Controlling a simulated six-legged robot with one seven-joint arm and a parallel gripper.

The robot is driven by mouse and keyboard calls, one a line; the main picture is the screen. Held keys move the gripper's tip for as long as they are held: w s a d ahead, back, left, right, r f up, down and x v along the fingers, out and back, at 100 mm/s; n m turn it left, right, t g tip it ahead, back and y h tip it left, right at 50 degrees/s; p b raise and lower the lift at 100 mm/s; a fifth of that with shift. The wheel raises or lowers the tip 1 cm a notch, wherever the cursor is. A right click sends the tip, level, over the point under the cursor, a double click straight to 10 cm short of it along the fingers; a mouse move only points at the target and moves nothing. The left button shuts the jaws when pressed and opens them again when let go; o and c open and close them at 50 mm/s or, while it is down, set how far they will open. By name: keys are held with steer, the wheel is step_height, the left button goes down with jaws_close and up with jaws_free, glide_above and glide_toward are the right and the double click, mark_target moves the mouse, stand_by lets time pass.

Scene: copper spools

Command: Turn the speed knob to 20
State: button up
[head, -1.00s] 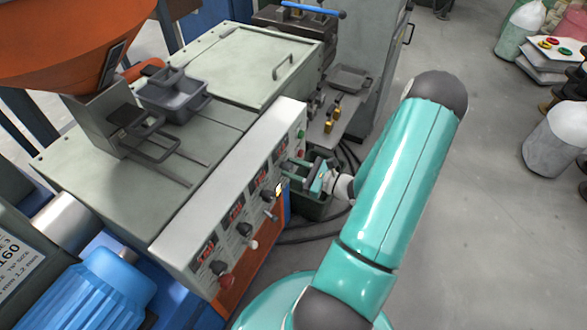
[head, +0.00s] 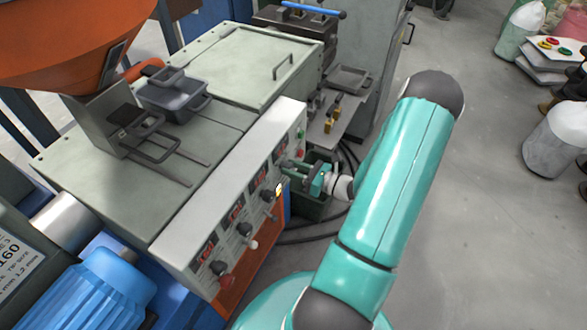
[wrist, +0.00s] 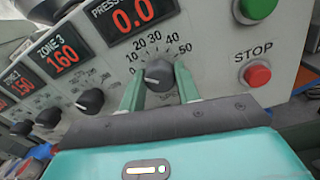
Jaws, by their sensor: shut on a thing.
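The dark round knob (wrist: 158,74) sits on the panel inside a printed scale from 0 to 50. A pale mark shows near its lower left edge, but I cannot tell exactly which number it points to. My gripper (wrist: 160,88) is shut on the knob, one green finger on each side. In the head view my gripper (head: 300,170) reaches the right end of the control panel and hides the knob. A red display (wrist: 133,12) above the knob reads 0.0, under a partly cut-off label beginning "PRESSU".
A red STOP button (wrist: 257,75) is close right of the knob, with a green button (wrist: 258,8) above it. Zone knobs (wrist: 91,100) and displays line the panel (head: 222,190) to the left. Open floor (head: 470,220) lies right of my arm.

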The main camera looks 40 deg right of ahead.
steer(key=m, duration=0.7)
steer(key=shift+m, duration=0.3)
stand_by(0.3)
steer(key=o, duration=1)
steer(key=shift+s, duration=0.1)
steer(key=v, duration=1.3)
steer(key=shift+s+f, duration=0.2)
steer(key=shift+s, duration=0.2)
